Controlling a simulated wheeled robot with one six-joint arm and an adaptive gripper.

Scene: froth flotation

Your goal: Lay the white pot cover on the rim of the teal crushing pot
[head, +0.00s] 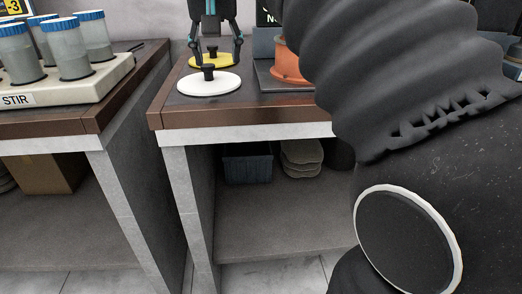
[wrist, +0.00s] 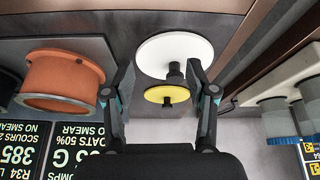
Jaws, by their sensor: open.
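The white pot cover (head: 209,86) is a flat disc with a black knob, lying on the bench top near its front left corner. It also shows in the wrist view (wrist: 160,47). My gripper (head: 215,63) is open and points down, its fingers apart and empty. In the head view it is just behind and above the white cover. In the wrist view the fingertips (wrist: 160,65) lie on either side of the white cover's knob, not touching it. The teal crushing pot is not seen in either view.
A yellow cover (head: 230,61) with a black knob lies just behind the white one. An orange pot (head: 289,68) stands on a dark tray to the right. My arm blocks the head view's right side. A rack of blue-capped jars (head: 88,93) stands on the left bench, across a gap.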

